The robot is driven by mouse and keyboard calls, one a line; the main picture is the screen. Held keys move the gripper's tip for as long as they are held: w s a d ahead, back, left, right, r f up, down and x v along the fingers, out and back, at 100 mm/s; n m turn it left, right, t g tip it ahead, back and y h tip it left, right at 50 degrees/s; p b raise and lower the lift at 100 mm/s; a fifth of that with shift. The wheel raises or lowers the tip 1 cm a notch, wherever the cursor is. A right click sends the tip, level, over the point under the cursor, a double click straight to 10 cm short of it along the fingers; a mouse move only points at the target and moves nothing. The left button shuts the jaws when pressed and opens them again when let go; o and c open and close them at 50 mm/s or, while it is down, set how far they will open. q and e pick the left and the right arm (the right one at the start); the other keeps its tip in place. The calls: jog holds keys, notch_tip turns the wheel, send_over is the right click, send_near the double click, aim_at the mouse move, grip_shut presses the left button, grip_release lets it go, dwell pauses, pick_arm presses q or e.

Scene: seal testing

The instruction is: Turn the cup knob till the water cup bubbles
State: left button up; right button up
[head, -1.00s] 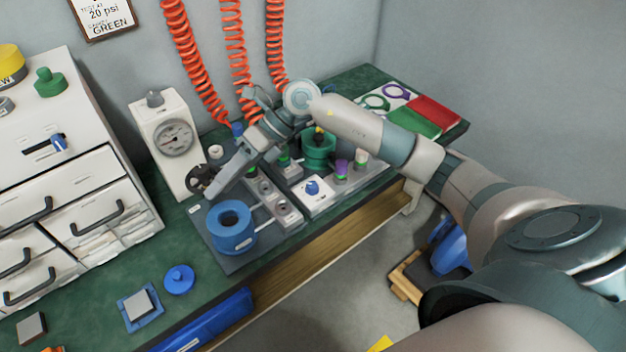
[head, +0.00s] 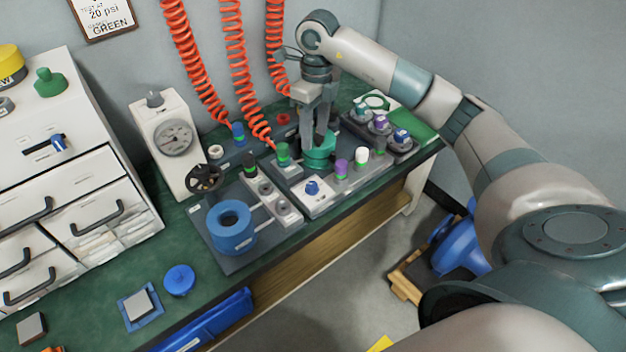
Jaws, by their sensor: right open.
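A blue knob (head: 312,186) sits on a small white box (head: 316,203) at the front of the bench fixtures; it may be the cup knob. A blue ring-shaped cup (head: 232,242) stands on a grey plate to its left, and a green round pot (head: 319,158) stands behind the knob. I cannot tell which is the water cup, and no bubbles can be made out. My right gripper (head: 315,142) points down, open, with its fingers at the top of the green pot, hiding part of it. Whether they touch it is unclear. My left gripper is not in view.
A gauge box (head: 174,138) and black handwheel (head: 204,178) stand at the left, beside white drawers (head: 95,205). Red coiled hoses (head: 192,65) hang behind. Several coloured fittings (head: 380,123) stand at the right. The green bench front left holds a blue lid (head: 179,280).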

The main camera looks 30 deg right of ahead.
aim_at(313, 184)
jog(key=f, duration=0.5)
jog(key=f+p, duration=0.1)
jog(key=f, duration=0.9)
jog(key=shift+s+a+f, duration=0.15)
jog(key=shift+a+f, duration=0.1)
jog(key=shift+a, duration=0.05)
jog(key=shift+f+p, duration=0.3)
jog(key=shift+f, duration=0.6)
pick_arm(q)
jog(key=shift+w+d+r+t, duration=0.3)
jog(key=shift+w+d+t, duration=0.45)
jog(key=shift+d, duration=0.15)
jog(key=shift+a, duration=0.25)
pick_arm(e)
jog(key=shift+c, duration=0.7)
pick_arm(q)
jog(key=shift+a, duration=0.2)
pick_arm(e)
jog(key=c, duration=0.9)
